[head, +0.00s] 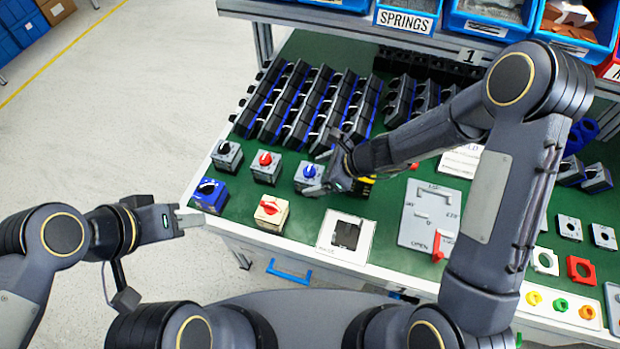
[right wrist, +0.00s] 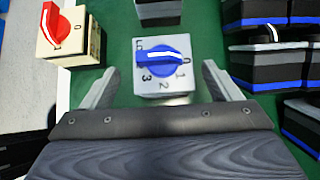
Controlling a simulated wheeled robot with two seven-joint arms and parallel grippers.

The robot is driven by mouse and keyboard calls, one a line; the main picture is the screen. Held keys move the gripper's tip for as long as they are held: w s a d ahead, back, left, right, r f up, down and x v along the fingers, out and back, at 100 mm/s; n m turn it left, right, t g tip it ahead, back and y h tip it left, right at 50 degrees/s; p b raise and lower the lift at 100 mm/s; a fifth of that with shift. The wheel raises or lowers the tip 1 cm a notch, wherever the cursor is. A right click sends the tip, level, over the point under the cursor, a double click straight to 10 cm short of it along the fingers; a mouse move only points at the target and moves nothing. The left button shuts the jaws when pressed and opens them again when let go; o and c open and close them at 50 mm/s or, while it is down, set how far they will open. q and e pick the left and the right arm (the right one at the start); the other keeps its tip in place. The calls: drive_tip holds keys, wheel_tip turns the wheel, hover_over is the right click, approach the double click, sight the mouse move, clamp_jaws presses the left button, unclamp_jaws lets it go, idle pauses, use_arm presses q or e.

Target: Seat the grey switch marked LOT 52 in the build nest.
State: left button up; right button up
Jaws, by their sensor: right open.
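A grey switch with a blue knob (head: 308,172) stands on the green bench; in the right wrist view it (right wrist: 162,68) shows dial numbers and a partly hidden mark beginning "LO"; its lot number is not readable. My right gripper (head: 322,174) is open and empty, its fingers (right wrist: 158,82) on either side of the near part of this switch, with gaps. Other grey switches have a black knob (head: 228,154) and a red knob (head: 265,166); their marks are unreadable. The build nest, apparently the white plate (head: 330,252) with a dark square recess, looks empty. My left gripper (head: 190,218) hangs off the bench's left edge.
A blue switch (head: 210,194) and a cream switch with a red knob (head: 271,210) stand near the bench's front left. Rows of black-and-blue blocks (head: 300,105) fill the back. A grey lever panel (head: 430,213) lies right of the nest.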

drive_tip(key=shift+x, duration=2.7)
drive_tip(key=shift+w+d, duration=0.1)
drive_tip(key=shift+w, duration=0.05)
drive_tip(key=c, duration=1.1)
drive_tip(key=shift+c, duration=0.4)
drive_tip(key=shift+r, duration=0.1)
